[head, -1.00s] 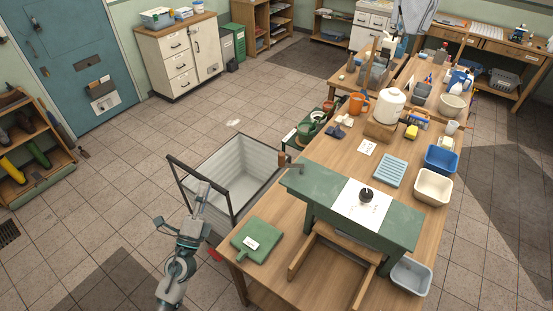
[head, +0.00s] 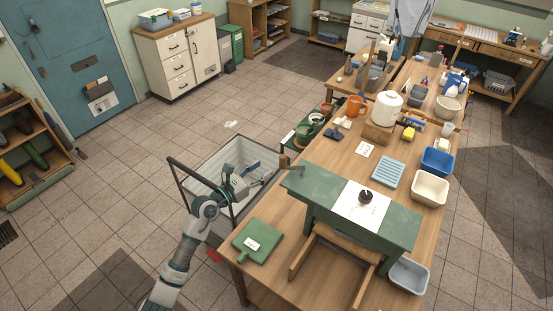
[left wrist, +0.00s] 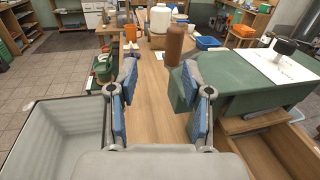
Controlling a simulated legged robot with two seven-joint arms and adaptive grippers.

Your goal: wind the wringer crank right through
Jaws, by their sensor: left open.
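The wringer crank has a brown upright handle (head: 283,160) on a short grey arm (head: 295,172), at the left end of the green-topped wringer (head: 320,195). A white sheet with a black knob (head: 365,196) lies on the green top. My left gripper (head: 257,172) is over the grey tub, left of the crank handle and apart from it. In the left wrist view my left gripper (left wrist: 160,68) is open and empty, its blue-padded fingers spread. The handle (left wrist: 174,45) stands beyond the fingertips, nearer the right finger. My right gripper is out of view.
A light grey tub (head: 196,170) with a dark frame stands below my left arm. A green board (head: 257,240) lies on the near table corner. A green watering can (head: 308,128) is beyond the crank. Bowls and an orange jug (head: 356,105) stand farther along the table.

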